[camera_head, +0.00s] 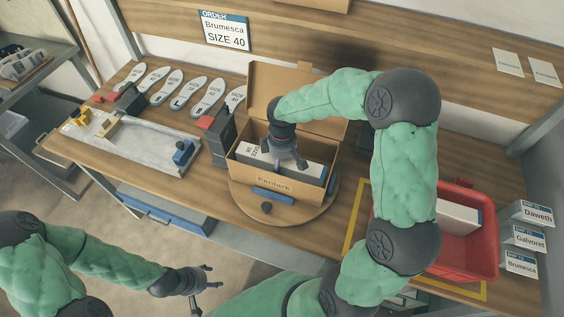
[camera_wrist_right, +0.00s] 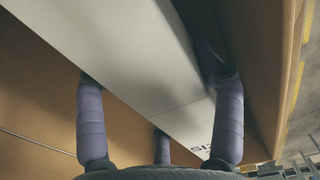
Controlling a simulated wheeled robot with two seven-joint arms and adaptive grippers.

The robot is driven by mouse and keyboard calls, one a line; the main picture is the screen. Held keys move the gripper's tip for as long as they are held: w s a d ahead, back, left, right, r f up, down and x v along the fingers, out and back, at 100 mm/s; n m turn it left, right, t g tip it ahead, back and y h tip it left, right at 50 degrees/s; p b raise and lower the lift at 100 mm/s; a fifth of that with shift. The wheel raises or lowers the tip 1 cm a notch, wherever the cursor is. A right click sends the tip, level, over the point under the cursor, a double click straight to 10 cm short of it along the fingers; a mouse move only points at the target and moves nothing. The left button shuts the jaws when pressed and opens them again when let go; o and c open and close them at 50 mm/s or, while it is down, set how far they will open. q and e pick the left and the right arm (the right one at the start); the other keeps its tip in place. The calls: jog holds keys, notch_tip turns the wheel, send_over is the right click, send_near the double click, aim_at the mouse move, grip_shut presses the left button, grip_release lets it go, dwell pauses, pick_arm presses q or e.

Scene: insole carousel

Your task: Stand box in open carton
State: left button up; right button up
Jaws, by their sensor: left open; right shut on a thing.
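The open carton (camera_head: 272,183), brown and marked "Fontark", stands on the round wooden turntable (camera_head: 243,203) with its back flap raised. A long white box (camera_head: 312,172) with dark print is inside the carton, running along its length. My right gripper (camera_head: 291,163) reaches down into the carton and is shut on this box. In the right wrist view the fingers (camera_wrist_right: 160,115) are on both sides of the white box (camera_wrist_right: 130,50), between brown carton walls. The box's underside is hidden, so I cannot tell whether it touches the floor. My left gripper (camera_head: 207,283) is open and empty, in front of the bench.
A red tote (camera_head: 487,243) with another white box (camera_head: 458,217) stands at right. A grey tray (camera_head: 130,140) with small clamps and several insoles (camera_head: 182,89) lie at left. An order sign (camera_head: 225,31) reads Brumesca, size 40. My right arm spans above the bench.

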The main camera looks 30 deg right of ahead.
jog(key=shift+f, duration=0.15)
jog(key=o, duration=1.3)
jog(key=shift+c, duration=0.2)
jog(key=shift+r, duration=0.45)
notch_tip(320, 180, up, 12)
jog(key=shift+f+p, duration=0.25)
jog(key=shift+p, duration=0.9)
